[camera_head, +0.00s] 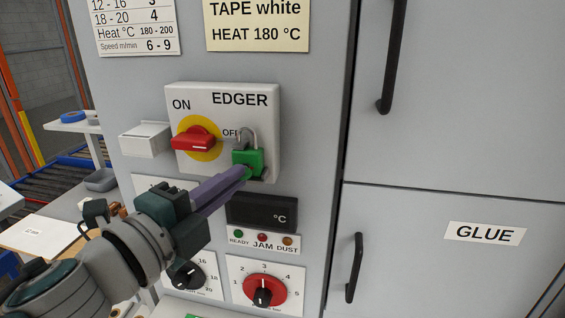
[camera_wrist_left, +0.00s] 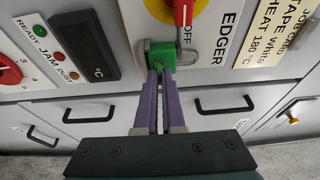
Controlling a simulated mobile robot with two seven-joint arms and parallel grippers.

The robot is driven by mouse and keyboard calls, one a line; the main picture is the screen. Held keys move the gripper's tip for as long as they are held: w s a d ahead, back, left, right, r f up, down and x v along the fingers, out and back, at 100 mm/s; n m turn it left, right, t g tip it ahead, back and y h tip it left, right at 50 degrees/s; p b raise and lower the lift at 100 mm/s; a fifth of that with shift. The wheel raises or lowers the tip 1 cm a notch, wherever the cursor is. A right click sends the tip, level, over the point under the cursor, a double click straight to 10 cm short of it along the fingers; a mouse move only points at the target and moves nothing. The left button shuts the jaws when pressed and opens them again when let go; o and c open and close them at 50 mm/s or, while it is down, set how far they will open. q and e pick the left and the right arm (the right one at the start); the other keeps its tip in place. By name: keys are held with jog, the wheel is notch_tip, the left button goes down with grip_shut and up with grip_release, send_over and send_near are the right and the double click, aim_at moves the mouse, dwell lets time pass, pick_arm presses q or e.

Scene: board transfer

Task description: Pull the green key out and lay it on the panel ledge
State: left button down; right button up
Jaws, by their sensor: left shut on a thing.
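A green padlock (camera_head: 249,160) with a grey shackle hangs at the lower right of the EDGER switch plate (camera_head: 225,115). It also shows in the wrist view (camera_wrist_left: 161,47). My left gripper (camera_head: 246,173) is shut at the padlock's lower face, its purple fingers closed on the green key. Only a small green bit of the key shows between the fingertips in the wrist view (camera_wrist_left: 158,67); I cannot tell how deep it sits in the lock. A small white ledge (camera_head: 146,138) juts from the panel left of the switch, its top bare. My right gripper is out of view.
The red rotary switch (camera_head: 194,140) sits close left of the padlock. A dark °C display (camera_head: 261,212) and indicator lamps lie below, with knobs (camera_head: 264,288) lower down. Black door handles (camera_head: 354,267) stand out at the right.

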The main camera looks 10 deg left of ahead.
pick_arm(q)
jog(key=shift+s, duration=0.15)
jog(key=shift+s, duration=1)
jog(key=shift+p, duration=0.3)
jog(key=s, duration=0.4)
jog(key=shift+s+a+p, duration=0.1)
jog(key=shift+s+p, duration=0.15)
jog(key=shift+p, duration=0.1)
